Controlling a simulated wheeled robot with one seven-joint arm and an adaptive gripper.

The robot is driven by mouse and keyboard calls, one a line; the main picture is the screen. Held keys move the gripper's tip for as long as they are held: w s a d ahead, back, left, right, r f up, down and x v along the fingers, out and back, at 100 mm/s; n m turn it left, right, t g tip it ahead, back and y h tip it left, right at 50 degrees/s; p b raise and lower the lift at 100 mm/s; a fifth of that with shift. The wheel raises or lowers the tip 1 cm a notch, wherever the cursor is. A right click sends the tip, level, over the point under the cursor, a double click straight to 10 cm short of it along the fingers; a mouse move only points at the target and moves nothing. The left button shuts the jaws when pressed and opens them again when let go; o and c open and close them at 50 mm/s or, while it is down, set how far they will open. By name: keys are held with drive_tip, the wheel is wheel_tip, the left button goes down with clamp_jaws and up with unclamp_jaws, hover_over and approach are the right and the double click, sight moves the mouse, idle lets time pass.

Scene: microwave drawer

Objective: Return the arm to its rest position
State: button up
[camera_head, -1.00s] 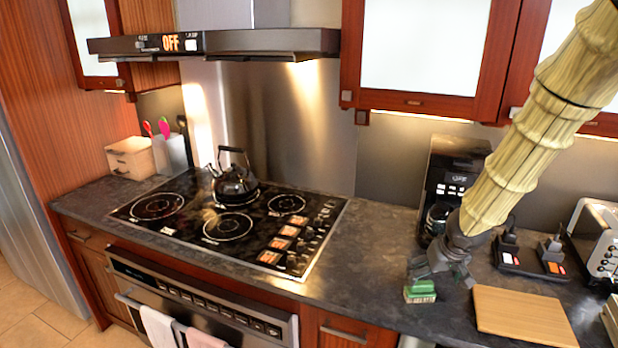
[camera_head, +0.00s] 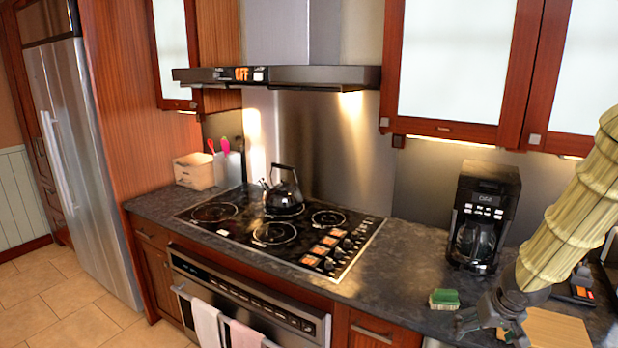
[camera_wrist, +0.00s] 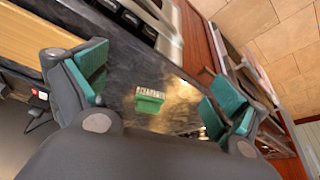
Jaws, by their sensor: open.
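A small green block with a pale top, perhaps a sponge (camera_head: 444,299), rests on the dark counter (camera_head: 405,262), left of and beyond my gripper. In the wrist view the green block (camera_wrist: 149,100) shows between the fingers but apart from them, on the counter below.
A black coffee maker (camera_head: 484,215) stands behind the gripper. A wooden board (camera_head: 555,328) lies at the lower right, partly hidden by my arm. The stove (camera_head: 290,230) carries a black kettle (camera_head: 284,190). Cabinets (camera_head: 456,60) hang above. Open floor (camera_head: 60,300) is at left.

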drive_tip(key=s+a+f+g+y+b, duration=0.1)
drive_tip(key=s+a+f, duration=0.2)
drive_tip(key=a+f, duration=0.35)
drive_tip(key=s+a+f+g+y, duration=0.1)
drive_tip(key=s+a+f, duration=0.2)
drive_tip(key=f, duration=0.6)
drive_tip(key=s+a+f+g+b, duration=0.1)
drive_tip(key=s+a+f, duration=0.3)
drive_tip(key=s+f, duration=0.6)
drive_tip(key=s+a+f+n+g+h+b, duration=0.1)
drive_tip(key=s+a+f, duration=0.4)
drive_tip(key=s+f, duration=0.5)
drive_tip(key=s, duration=0.6)
drive_tip(key=shift+s+f+b, duration=0.15)
drive_tip(key=shift+f+b, duration=0.15)
drive_tip(key=shift+f, duration=0.05)
